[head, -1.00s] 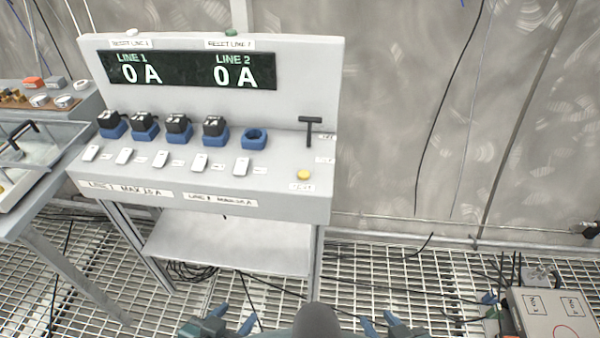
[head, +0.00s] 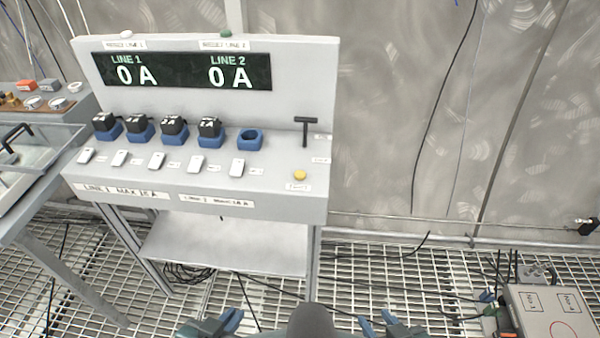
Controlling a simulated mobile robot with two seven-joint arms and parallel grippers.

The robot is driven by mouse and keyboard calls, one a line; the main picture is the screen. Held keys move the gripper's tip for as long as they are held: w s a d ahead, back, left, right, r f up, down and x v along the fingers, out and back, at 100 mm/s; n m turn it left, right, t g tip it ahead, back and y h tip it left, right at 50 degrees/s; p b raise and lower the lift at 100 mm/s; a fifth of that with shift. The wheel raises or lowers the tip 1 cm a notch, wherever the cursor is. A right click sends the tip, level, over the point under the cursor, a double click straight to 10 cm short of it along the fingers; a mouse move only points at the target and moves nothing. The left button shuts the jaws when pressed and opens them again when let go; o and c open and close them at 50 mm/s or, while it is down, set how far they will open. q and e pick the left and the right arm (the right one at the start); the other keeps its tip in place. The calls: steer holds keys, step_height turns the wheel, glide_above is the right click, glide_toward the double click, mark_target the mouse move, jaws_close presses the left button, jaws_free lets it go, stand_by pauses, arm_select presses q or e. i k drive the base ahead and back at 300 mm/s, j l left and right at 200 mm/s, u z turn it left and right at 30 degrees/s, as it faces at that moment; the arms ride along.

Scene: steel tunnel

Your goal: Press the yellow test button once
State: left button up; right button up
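The yellow test button (head: 300,175) sits at the right end of the grey control panel's sloped front (head: 240,205), above a small label. A black T-shaped handle (head: 305,130) stands just behind it. My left gripper (head: 236,318) and my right gripper (head: 375,322) show only in part at the bottom edge. Both are low in front of the panel and well apart from the button. Their fingertips are too cut off and small to tell open from shut.
The display (head: 185,71) reads 0 A for both lines. Several black plugs sit in blue sockets, with one empty blue socket (head: 250,139) and white switches below. A side table (head: 45,200) stands left. A labelled box (head: 550,312) lies on the grating at right.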

mark_target(299, 175)
steer(key=u, duration=0.3)
steer(key=i+l+u, duration=0.1)
steer(key=l+u, duration=0.15)
steer(key=i+l+u, duration=0.2)
steer(key=l, duration=0.15)
steer(key=l+u, duration=0.25)
steer(key=i+l+u, duration=0.1)
steer(key=l, duration=0.95)
steer(key=i+l+u, duration=0.1)
steer(key=l, duration=0.95)
